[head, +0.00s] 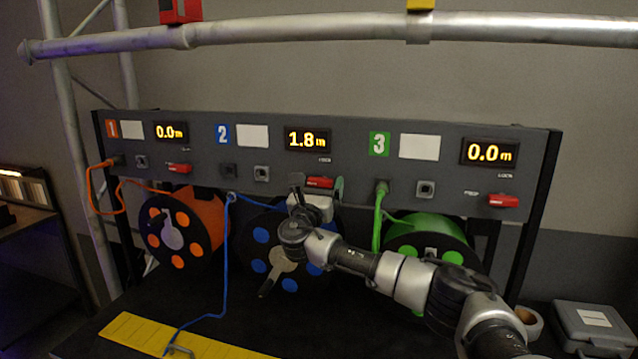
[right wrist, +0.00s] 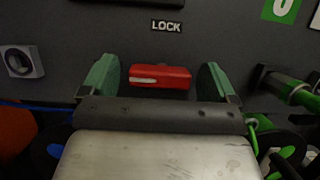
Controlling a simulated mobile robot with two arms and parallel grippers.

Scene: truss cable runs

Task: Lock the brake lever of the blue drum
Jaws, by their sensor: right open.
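The blue drum (head: 259,265) hangs under the panel, partly hidden by my right arm. Its brake lever is the red handle (head: 320,182) under the 1.8 m display, below a small LOCK label. In the right wrist view the red lever (right wrist: 160,76) lies level between the two green fingertips of my right gripper (right wrist: 157,78). The gripper is open, with a gap visible on each side of the lever. The gripper also shows at the panel in the head view (head: 318,186). My left gripper is not in view.
The orange drum (head: 205,215) is at left and the green drum (head: 430,230) at right, each with a red lever above. A blue cable (head: 226,260) runs down to a yellow strip (head: 150,333). A grey case (head: 592,325) sits at the right.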

